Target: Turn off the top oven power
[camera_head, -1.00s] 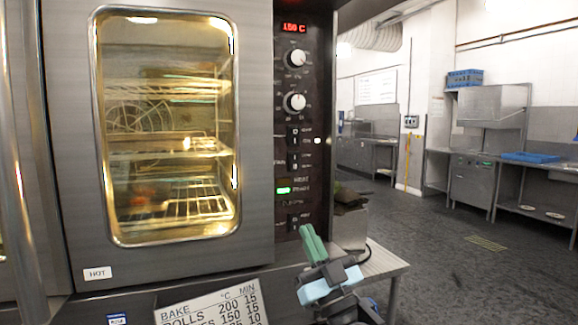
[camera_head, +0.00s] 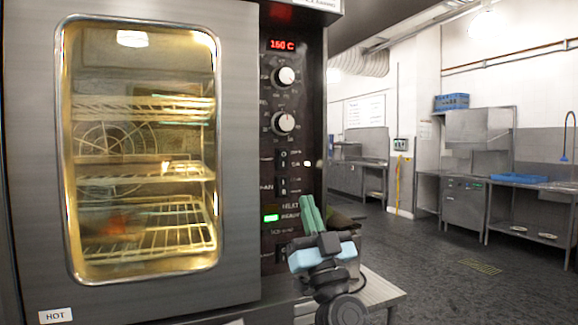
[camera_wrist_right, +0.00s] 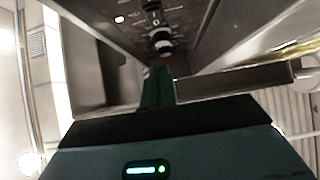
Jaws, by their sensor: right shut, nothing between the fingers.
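The oven (camera_head: 240,150) stands at the left with its door shut and its window lit. Its dark control panel (camera_head: 297,150) carries a red display reading about 150 C (camera_head: 282,45), two white-marked knobs (camera_head: 285,77), several small rocker switches (camera_head: 282,160) and a lit green indicator (camera_head: 270,218). My right gripper (camera_head: 310,213) is shut and empty, its green fingers upright in front of the lower right of the panel. In the right wrist view the fingers (camera_wrist_right: 157,88) point toward the panel, with a knob (camera_wrist_right: 160,42) beyond the tips. Contact cannot be told. My left gripper is out of view.
A metal side table (camera_head: 375,290) stands under and right of my right gripper. Steel counters (camera_head: 470,195) with a blue tray (camera_head: 520,178) line the far right wall. The dark floor (camera_head: 440,260) between is clear.

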